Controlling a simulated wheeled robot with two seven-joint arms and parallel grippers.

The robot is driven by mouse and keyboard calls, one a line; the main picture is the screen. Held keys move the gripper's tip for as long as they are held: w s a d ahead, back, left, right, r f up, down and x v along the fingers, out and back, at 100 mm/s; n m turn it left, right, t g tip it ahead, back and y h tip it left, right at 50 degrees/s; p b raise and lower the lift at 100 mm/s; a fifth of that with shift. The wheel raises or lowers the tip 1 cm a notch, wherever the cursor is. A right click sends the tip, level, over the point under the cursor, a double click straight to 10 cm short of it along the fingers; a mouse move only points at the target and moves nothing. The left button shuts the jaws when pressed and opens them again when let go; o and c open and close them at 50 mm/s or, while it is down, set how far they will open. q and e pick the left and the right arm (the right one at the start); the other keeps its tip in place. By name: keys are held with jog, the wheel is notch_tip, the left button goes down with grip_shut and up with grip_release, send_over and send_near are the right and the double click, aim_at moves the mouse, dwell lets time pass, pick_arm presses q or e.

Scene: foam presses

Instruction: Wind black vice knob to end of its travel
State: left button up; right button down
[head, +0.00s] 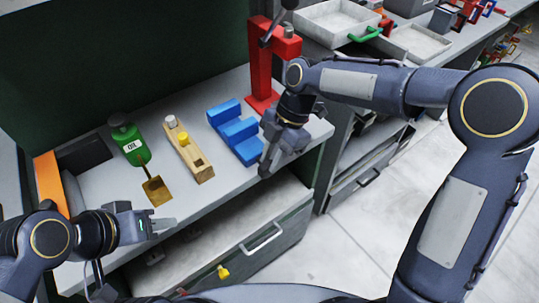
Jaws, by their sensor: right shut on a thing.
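The blue vice (236,131) sits on the grey bench, its stepped jaws running from upper left to lower right. My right gripper (267,165) is at the vice's near right end, pointing down. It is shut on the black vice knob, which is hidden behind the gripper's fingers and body. My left gripper (165,223) is low at the bench's front edge, away from the vice. It appears to hold nothing, and the gap between its fingers cannot be made out.
A red press (261,75) stands behind the vice. To its left are a wooden block (190,155) with pegs, a green bottle (131,145) and a brown square piece (157,190). White trays (335,22) stand at the back right.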

jog(key=shift+w+d+f+g+y, duration=0.15)
jog(key=shift+w+d+g+y, duration=0.1)
jog(key=shift+g+y, duration=0.45)
jog(key=c, duration=1.2)
grip_release()
jog(key=shift+s, duration=0.1)
jog(key=shift+c, duration=0.2)
jog(key=v, duration=0.7)
jog(key=shift+d+r, duration=0.3)
